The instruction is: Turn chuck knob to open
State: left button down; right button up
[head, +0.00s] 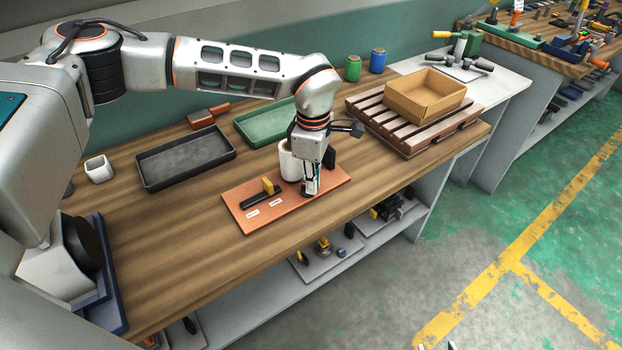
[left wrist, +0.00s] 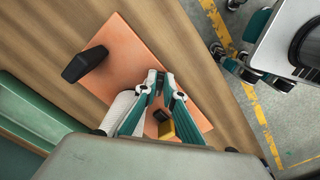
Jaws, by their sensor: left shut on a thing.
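An orange board (head: 235,192) lies on the wooden bench. On it stand a white roll (head: 288,165), a yellow block (head: 268,185) on a black bar (head: 258,200), and a black upright piece (head: 329,157). My left gripper (head: 310,191) points down at the board's front part, beside the white roll. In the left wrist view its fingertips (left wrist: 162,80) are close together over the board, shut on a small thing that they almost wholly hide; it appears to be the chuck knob. The white roll (left wrist: 117,111) and yellow block (left wrist: 186,127) are close by. Small tips at the head view's bottom edge may be my right gripper.
A black tray (head: 143,178) and a green tray (head: 243,133) lie behind the board. A cardboard box (head: 420,100) sits on a brown pallet (head: 400,136) to the right. The bench's front edge is close to the board. Bare wood lies left of the board.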

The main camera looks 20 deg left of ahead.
pick_arm(q)
jog(key=n+p, duration=0.1)
jog(key=n, duration=0.1)
jog(key=shift+w+r+n+p, duration=0.15)
jog(key=shift+r+n+p, duration=0.05)
jog(key=shift+n+p, duration=0.2)
jog(key=shift+n, duration=0.5)
jog(key=n+p, duration=0.2)
jog(key=shift+w+a+f+n, duration=0.1)
jog(key=shift+w+n, duration=0.05)
jog(key=shift+n, duration=0.15)
jog(key=shift+w+a+f+n+p, duration=0.1)
jog(key=shift+n+p, duration=0.25)
jog(key=shift+n, duration=0.6)
jog(key=shift+w+a+n+p, duration=0.1)
jog(key=shift+n+p, duration=0.2)
jog(key=shift+n, duration=0.65)
pick_arm(e)
jog(key=shift+a+r, duration=0.15)
jog(key=shift+r, duration=1.15)
jog(key=shift+a+r, duration=0.15)
jog(key=shift+r, duration=1.1)
jog(key=shift+s+f, duration=0.15)
jog(key=shift+f, duration=0.1)
pick_arm(q)
jog(key=c, duration=2.1)
grip_release()
jog(key=shift+c, duration=0.2)
pick_arm(e)
jog(key=shift+r, duration=0.1)
